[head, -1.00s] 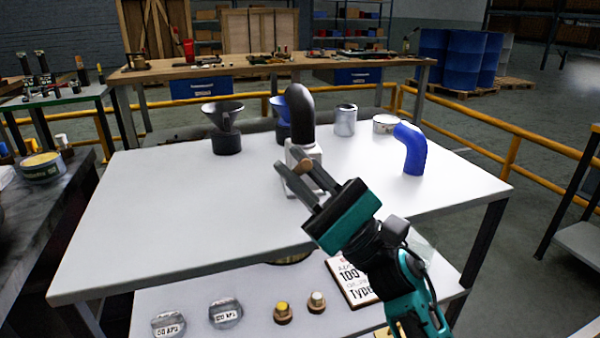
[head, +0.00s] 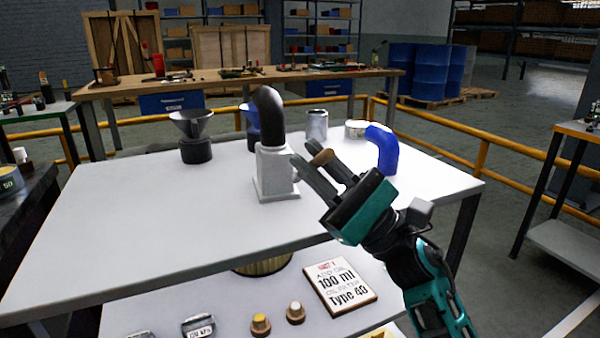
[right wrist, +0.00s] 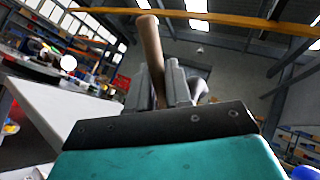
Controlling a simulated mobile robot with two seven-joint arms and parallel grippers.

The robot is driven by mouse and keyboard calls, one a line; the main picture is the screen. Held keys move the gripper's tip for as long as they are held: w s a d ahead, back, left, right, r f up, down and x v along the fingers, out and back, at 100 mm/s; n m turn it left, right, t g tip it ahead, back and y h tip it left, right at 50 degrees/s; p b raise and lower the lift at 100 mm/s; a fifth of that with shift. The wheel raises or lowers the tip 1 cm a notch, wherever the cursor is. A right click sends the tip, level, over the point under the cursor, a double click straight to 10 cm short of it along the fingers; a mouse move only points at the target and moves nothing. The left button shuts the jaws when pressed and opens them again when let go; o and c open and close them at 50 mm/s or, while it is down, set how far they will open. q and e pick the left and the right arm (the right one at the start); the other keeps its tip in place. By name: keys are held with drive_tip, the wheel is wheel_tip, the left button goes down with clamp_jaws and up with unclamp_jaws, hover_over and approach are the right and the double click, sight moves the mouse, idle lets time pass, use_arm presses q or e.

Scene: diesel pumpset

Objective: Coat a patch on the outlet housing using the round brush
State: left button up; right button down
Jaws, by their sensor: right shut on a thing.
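The outlet housing (head: 276,172) looks like a pale grey block on a square foot, with a black elbow pipe (head: 268,115) rising from its top. It stands on the white table. My right gripper (head: 320,166) is just right of the housing in the head view, shut on the round brush (head: 323,157). Only the brush's brown wooden handle shows there; its bristles are hidden. In the right wrist view the handle (right wrist: 151,55) stands up between the two fingers. I cannot tell whether the brush touches the housing. My left gripper is not in view.
A blue elbow pipe (head: 382,150) stands right of the gripper. A dark-based funnel (head: 195,145), a metal can (head: 317,125) and a low tin (head: 356,129) stand behind. The white tabletop (head: 130,210) is clear at left. A sign board (head: 340,286) lies on the lower shelf.

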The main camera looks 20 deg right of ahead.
drive_tip(key=shift+d, duration=0.15)
drive_tip(key=shift+r, duration=0.5)
drive_tip(key=shift+a, duration=3.2)
drive_tip(key=shift+d+r, duration=0.2)
drive_tip(key=shift+d, duration=1.45)
drive_tip(key=shift+d+r, duration=0.15)
drive_tip(key=shift+d, duration=1.45)
